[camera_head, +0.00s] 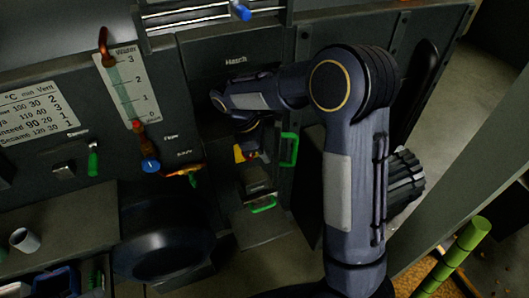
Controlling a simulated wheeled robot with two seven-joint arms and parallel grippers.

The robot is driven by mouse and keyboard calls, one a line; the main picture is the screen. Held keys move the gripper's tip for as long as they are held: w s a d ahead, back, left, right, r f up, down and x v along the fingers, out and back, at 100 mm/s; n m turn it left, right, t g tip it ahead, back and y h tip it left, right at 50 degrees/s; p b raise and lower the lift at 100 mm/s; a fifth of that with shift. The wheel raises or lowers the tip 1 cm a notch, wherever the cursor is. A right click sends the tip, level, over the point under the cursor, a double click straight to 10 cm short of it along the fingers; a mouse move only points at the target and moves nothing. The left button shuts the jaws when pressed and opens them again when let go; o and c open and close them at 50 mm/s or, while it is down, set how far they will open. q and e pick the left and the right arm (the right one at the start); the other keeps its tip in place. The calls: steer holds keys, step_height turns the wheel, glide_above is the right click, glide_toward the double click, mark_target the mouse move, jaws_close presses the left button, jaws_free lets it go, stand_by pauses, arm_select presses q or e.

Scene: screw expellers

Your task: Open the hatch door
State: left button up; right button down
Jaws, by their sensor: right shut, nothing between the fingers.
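A dark panel with the label "Hatch" (236,60) is on the front of the machine, at the upper middle. My right arm comes in from the lower right and bends across in front of this panel. My right gripper (251,154) points down just below the panel, close to the machine front. It is shut and empty. A yellow-orange patch shows beside it. A green upright handle (289,150) is just right of the gripper, and a green lower handle (262,204) is below it. My arm hides part of the hatch area, so its edges are unclear. My left gripper is out of view.
A gauge (131,85) with a red marker and a blue knob (150,165) are left of the hatch. A dark round vessel (165,248) stands below. A shelf with a cup (24,240) is at lower left. A green post (456,255) stands at lower right.

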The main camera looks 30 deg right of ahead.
steer(key=shift+d, duration=0.1)
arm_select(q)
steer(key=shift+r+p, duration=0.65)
arm_select(e)
steer(key=s+d+n+t, duration=0.1)
steer(key=s+d+n, duration=0.1)
steer(key=d, duration=0.6)
steer(key=s+d+n+t, duration=0.1)
steer(key=s+d+n, duration=0.2)
steer(key=d, duration=0.6)
steer(key=shift+s+d+n+h, duration=0.3)
steer(key=shift+s+n, duration=0.05)
steer(key=shift+n, duration=0.25)
steer(key=shift+a, duration=0.1)
